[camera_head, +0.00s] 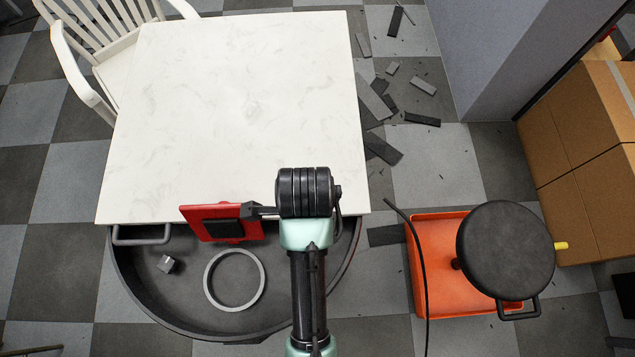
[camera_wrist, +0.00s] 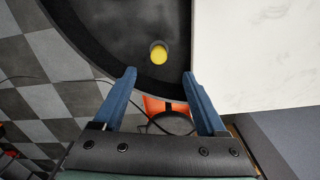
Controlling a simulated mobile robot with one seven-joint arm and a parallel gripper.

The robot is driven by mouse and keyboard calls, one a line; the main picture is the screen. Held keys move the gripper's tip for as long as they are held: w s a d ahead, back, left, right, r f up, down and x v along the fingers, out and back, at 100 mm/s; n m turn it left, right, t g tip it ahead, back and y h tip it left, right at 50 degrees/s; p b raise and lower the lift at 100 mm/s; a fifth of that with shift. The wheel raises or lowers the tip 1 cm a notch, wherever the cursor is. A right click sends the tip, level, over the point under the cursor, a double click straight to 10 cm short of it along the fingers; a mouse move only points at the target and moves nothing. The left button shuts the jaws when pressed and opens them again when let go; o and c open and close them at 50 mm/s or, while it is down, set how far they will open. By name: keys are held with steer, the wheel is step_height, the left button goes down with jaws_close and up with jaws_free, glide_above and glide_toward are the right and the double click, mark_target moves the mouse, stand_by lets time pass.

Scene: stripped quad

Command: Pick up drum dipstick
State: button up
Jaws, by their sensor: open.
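My gripper (camera_wrist: 157,74) shows in the wrist view with its two blue fingers wide apart and nothing between them. I cannot tell the fingers apart in the head view. No drum dipstick can be made out for certain. A round yellow end (camera_wrist: 158,54) shows on a dark round surface just beyond the fingertips in the wrist view. A small yellow tip (camera_head: 561,245) sticks out at the right of a dark round disc (camera_head: 506,248) in the head view. I cannot tell whether either belongs to the dipstick.
The white marble table (camera_head: 245,95) is bare. An orange tray (camera_head: 436,290) sits on the floor at right under the disc. Cardboard boxes (camera_head: 572,150) stand at far right. Dark scraps (camera_head: 383,148) litter the floor. A white chair (camera_head: 85,95) stands at upper left.

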steer(key=f, duration=0.6)
steer(key=shift+s+a+f, duration=0.1)
steer(key=shift+s+f, duration=0.15)
steer(key=shift+f, duration=0.15)
steer(key=shift+w+d+f, duration=0.1)
steer(key=shift+d+f, duration=0.05)
steer(key=shift+f, duration=1.25)
steer(key=shift+d+f, duration=0.1)
steer(key=shift+f, duration=1.3)
steer(key=shift+c, duration=0.2)
jaws_close()
